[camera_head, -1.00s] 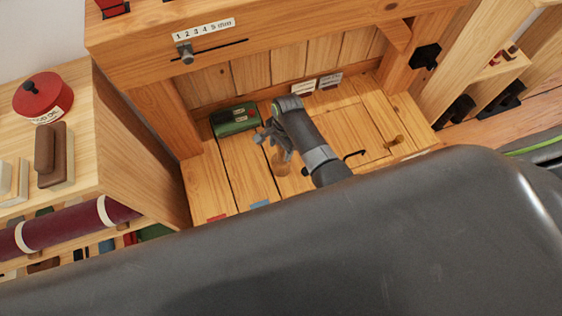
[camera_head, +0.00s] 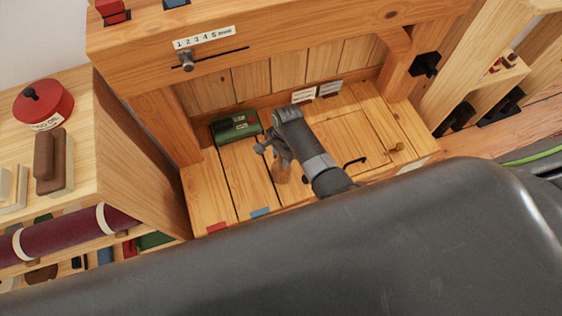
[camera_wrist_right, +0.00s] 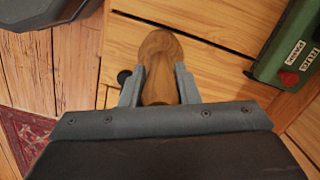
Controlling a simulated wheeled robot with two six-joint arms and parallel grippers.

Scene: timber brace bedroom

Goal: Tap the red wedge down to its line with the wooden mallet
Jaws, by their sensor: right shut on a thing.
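A red wedge (camera_head: 112,11) stands in the top of the timber beam at the upper left of the head view, cut off by the frame edge; its line cannot be made out. My right gripper (camera_head: 270,150) is over the wooden bench, pointing down and left. It is shut on a brown wooden piece, seemingly the mallet (camera_head: 281,173). In the right wrist view its rounded end (camera_wrist_right: 158,48) shows between the fingers (camera_wrist_right: 160,85); the rest is hidden. My left gripper is not in view.
A blue piece (camera_head: 176,3) sits in the beam right of the red wedge. A numbered scale (camera_head: 204,38) and metal slider (camera_head: 187,61) are on the beam front. A green box (camera_head: 236,126) stands behind my gripper.

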